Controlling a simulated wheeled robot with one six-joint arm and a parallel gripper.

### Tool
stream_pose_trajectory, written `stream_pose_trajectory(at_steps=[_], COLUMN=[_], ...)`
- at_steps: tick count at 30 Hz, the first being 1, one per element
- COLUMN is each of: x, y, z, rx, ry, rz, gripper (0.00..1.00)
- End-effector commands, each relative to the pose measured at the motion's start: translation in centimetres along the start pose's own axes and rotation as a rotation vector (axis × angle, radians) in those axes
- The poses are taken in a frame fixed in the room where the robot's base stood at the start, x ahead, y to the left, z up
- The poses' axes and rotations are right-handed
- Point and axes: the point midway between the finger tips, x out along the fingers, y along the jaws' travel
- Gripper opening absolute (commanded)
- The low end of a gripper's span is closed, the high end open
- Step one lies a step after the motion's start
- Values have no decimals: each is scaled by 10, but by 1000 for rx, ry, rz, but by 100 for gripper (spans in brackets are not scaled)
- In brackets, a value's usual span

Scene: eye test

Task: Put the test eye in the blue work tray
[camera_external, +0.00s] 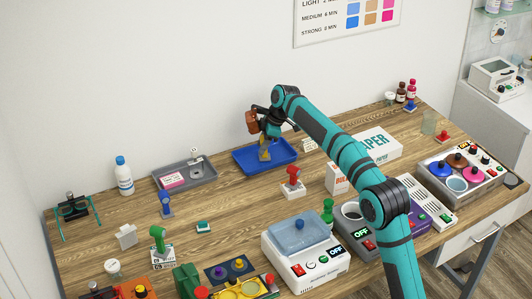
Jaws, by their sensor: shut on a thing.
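The blue work tray (285,148) lies at the back middle of the wooden table, near the wall. My gripper (265,154) points down over the left part of the tray, with its tips low, near the tray floor. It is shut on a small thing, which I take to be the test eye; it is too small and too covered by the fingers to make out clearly. I cannot tell whether it touches the tray floor.
A grey tray (185,174) with a pink-labelled item stands left of the blue tray. A red stamp-like thing (292,181) stands just in front. White boxes (377,147) and devices crowd the right and front.

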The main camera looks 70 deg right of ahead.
Motion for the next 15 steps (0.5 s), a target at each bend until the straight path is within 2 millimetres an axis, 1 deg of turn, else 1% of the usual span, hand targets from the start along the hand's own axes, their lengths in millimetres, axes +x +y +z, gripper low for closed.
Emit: stream_pose_trajectory(at_steps=[4,5,6,8,15], x=[2,2,2,2,2], y=[0,0,0,0,0], z=[1,1,1,1,1], rx=[0,0,0,0,0], ry=[0,0,0,0,0], rz=[0,0,0,0,0], gripper=[10,38,46,58,58])
